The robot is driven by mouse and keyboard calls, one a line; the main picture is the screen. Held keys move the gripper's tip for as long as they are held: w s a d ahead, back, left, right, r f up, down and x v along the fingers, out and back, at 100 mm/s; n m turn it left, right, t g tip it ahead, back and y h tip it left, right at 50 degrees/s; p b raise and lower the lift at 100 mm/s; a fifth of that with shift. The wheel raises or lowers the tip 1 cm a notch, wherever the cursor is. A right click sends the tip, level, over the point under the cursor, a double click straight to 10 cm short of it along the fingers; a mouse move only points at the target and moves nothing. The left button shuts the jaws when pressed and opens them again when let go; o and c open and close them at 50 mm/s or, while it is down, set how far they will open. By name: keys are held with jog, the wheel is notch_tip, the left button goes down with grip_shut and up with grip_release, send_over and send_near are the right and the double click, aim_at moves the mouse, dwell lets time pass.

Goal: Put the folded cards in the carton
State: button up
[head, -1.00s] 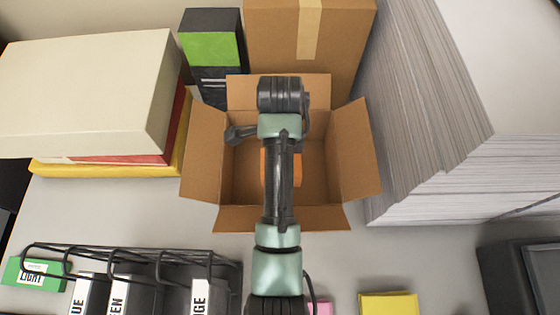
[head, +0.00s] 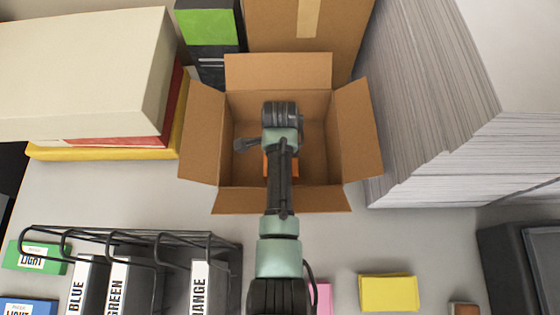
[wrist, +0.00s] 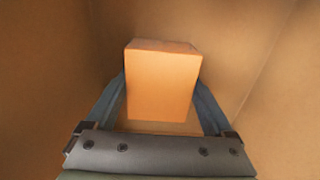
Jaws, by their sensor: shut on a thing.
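The open carton (head: 204,140) stands in the middle of the head view with its flaps folded outward. My gripper (wrist: 162,88) is shut on an orange block-like folded card piece (wrist: 163,85), with one finger on each side of it. In the head view my arm reaches into the carton and hides most of the piece and the fingers. Brown carton walls surround the piece in the wrist view. A yellow folded piece (head: 388,293) and a pink one (head: 323,298), partly hidden by my arm, lie on the table in front of the carton.
A black wire rack (head: 130,240) with labelled binders stands front left. Stacked boxes (head: 80,80) flank the carton on the left, a tall paper stack (head: 430,130) on the right. A closed brown box (head: 340,30) stands behind. A dark tray (head: 520,260) is front right.

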jog(key=shift+f, duration=0.15)
jog(key=o, duration=1.4)
